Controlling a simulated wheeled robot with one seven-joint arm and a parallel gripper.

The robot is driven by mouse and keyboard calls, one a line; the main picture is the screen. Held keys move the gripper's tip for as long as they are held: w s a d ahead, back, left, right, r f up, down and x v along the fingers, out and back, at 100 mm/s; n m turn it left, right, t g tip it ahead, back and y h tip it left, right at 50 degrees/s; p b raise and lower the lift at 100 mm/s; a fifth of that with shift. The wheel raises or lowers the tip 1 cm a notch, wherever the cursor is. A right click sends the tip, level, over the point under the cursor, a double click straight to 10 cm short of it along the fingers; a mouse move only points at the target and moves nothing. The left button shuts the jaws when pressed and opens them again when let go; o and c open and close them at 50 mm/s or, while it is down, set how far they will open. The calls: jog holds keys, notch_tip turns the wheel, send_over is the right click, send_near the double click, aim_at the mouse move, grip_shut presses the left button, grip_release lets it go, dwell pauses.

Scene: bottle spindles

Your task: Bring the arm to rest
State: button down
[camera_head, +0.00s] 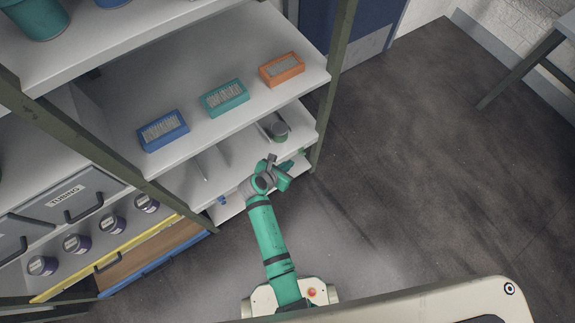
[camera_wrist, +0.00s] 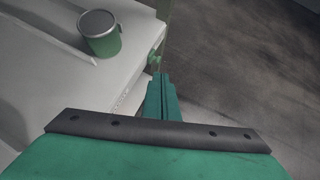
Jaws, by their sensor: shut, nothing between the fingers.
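My green arm (camera_head: 266,232) reaches up from my base to the front edge of the lower shelf in the head view. The arm is bent at its far end, and the finger tips are hard to make out there. In the wrist view my gripper (camera_wrist: 160,80) is shut, with its teal fingers together and nothing between them. It is near the edge of the white shelf, apart from the green cup.
A green cup with a grey top (camera_wrist: 100,33) stands on the lower shelf (camera_head: 232,150). Blue (camera_head: 163,131), teal (camera_head: 224,98) and orange (camera_head: 282,69) boxes stand on the shelf above. A green-grey rack post (camera_head: 330,90) is close by.

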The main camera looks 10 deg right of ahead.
jog(key=shift+s+a+r, duration=0.15)
jog(key=shift+a+r, duration=0.1)
jog(key=shift+r, duration=0.15)
jog(key=s+a+r+m+t+y, duration=0.25)
jog(key=s+m, duration=0.35)
jog(key=s, duration=0.4)
jog(key=s+a+r+m+t+y, duration=0.1)
jog(key=s+r+m+t+y, duration=0.15)
jog(key=s+m, duration=0.55)
jog(key=s+a+r+m+t, duration=0.1)
jog(key=s+r+m+t, duration=0.1)
jog(key=s+r+m, duration=0.4)
jog(key=s+a+r+m+t+y, duration=0.1)
jog(key=s+r+m, duration=0.6)
jog(key=r, duration=0.8)
jog(key=shift+s+a+r+t+y, duration=0.15)
jog(key=shift+a+r+t+y, duration=0.2)
jog(key=shift+a, duration=0.25)
